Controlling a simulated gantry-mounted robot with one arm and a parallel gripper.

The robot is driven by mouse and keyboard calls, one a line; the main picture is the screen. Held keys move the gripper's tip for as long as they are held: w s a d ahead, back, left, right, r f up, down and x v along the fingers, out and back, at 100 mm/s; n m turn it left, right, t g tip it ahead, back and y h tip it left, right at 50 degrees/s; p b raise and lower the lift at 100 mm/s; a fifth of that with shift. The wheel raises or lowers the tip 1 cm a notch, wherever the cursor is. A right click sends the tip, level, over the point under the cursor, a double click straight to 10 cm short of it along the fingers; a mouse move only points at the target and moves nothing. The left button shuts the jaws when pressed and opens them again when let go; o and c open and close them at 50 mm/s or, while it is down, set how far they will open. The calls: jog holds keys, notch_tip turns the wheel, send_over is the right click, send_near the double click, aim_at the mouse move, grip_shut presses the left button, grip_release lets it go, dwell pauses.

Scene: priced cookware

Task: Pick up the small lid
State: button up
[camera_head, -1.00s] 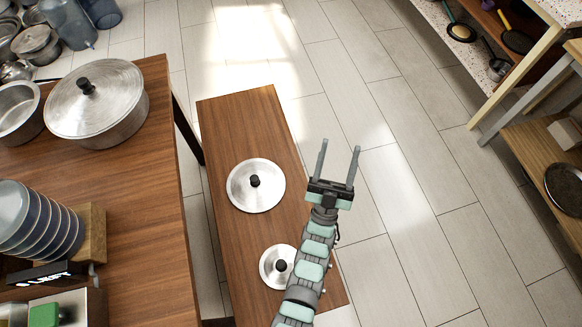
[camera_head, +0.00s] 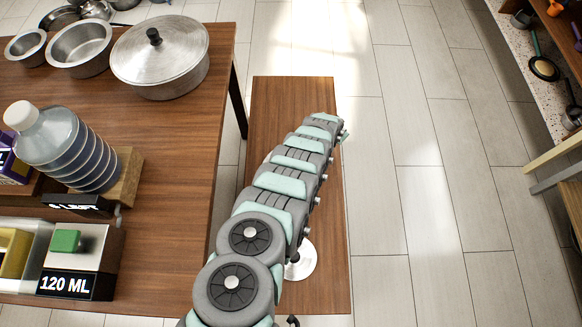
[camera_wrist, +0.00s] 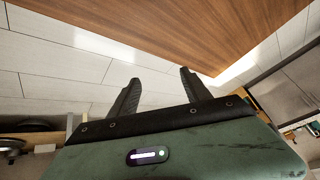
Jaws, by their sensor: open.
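The small lid (camera_head: 305,262) is a round silver lid lying on the narrow wooden bench (camera_head: 290,92). In the head view it sits on the near part of the bench, and my arm covers its left part. My gripper (camera_wrist: 158,88) shows in the wrist view with its two dark fingers apart and nothing between them. In the head view my arm stretches over the bench, and the gripper itself is hidden behind it.
A larger wooden table (camera_head: 165,190) stands left of the bench. It carries a lidded pot (camera_head: 165,60), open pans (camera_head: 80,48), a ribbed bottle (camera_head: 75,150) and a box marked 120 ML (camera_head: 80,265). Tiled floor right of the bench is clear. Shelves (camera_head: 535,90) stand at the far right.

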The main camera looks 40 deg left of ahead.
jog(key=s+a+r+g+h, duration=0.1)
jog(key=s+a+r+g, duration=0.15)
jog(key=s, duration=0.65)
jog(key=s+a+r+g+h, duration=0.15)
jog(key=s+g, duration=0.25)
jog(key=s, duration=0.5)
jog(key=shift+m, duration=0.3)
notch_tip(320, 180, down, 6)
jog(key=shift+s+r+b, duration=0.1)
jog(key=shift+s+b, duration=0.05)
jog(key=shift+b, duration=0.85)
jog(key=f+b, duration=0.1)
jog(key=f, duration=0.1)
jog(key=f+b, duration=0.1)
jog(key=f, duration=0.3)
jog(key=shift+s+d+b, duration=0.15)
jog(key=shift+s+b, duration=0.2)
jog(key=shift+b, duration=0.05)
jog(key=shift+r, duration=0.15)
jog(key=shift+c, duration=0.2)
grip_shut()
